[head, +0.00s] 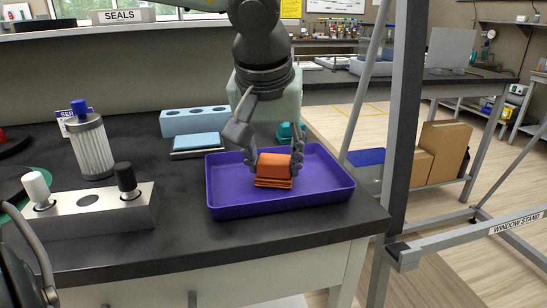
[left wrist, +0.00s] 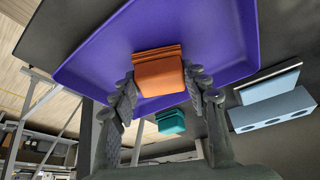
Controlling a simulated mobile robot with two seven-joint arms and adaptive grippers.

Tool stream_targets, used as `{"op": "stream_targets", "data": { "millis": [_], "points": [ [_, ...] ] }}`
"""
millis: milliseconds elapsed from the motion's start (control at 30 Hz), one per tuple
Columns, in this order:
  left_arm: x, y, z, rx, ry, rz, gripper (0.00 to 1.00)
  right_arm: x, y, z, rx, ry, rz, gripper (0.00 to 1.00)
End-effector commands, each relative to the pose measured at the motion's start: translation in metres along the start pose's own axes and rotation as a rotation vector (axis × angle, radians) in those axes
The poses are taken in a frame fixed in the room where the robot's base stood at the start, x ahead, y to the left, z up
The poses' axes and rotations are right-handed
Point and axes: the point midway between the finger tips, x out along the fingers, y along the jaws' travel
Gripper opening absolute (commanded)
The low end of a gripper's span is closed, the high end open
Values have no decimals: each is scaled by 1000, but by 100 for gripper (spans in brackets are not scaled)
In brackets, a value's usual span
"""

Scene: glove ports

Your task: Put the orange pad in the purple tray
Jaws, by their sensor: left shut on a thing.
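The orange pad (head: 273,169) is a ridged, layered block. My left gripper (head: 275,165) comes down from above and is shut on it, one finger on each side. The pad is within the outline of the purple tray (head: 325,192), at or just above its floor; I cannot tell whether it touches. The left wrist view shows the pad (left wrist: 158,76) between the fingertips of my left gripper (left wrist: 160,85), with the purple tray (left wrist: 95,62) beyond it. The tray is otherwise empty where it shows. My right gripper is not in view.
A teal pad (head: 291,132) lies behind the tray, near a pale blue holed block (head: 195,120) and a blue-topped flat box (head: 198,146). A filter cartridge (head: 91,149) and a metal block with knobs (head: 90,214) stand left. A grey post (head: 404,120) rises right of the bench.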

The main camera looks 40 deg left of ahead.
Motion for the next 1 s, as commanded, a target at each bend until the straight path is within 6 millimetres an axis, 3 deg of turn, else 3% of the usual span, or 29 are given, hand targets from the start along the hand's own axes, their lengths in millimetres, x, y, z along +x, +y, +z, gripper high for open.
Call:
{"op": "stream_targets", "data": {
  "millis": [133,167,300,700,1000],
  "points": [
    [2,0,1,0,0,0,18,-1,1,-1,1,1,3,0],
    [2,0,1,0,0,0,49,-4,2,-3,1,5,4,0],
    [2,0,0,0,0,-1,66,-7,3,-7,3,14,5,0],
    [-4,0,-1,0,2,0,66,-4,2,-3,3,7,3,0],
    [-64,0,-2,0,5,1,66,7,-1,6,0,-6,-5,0]
  ]
}}
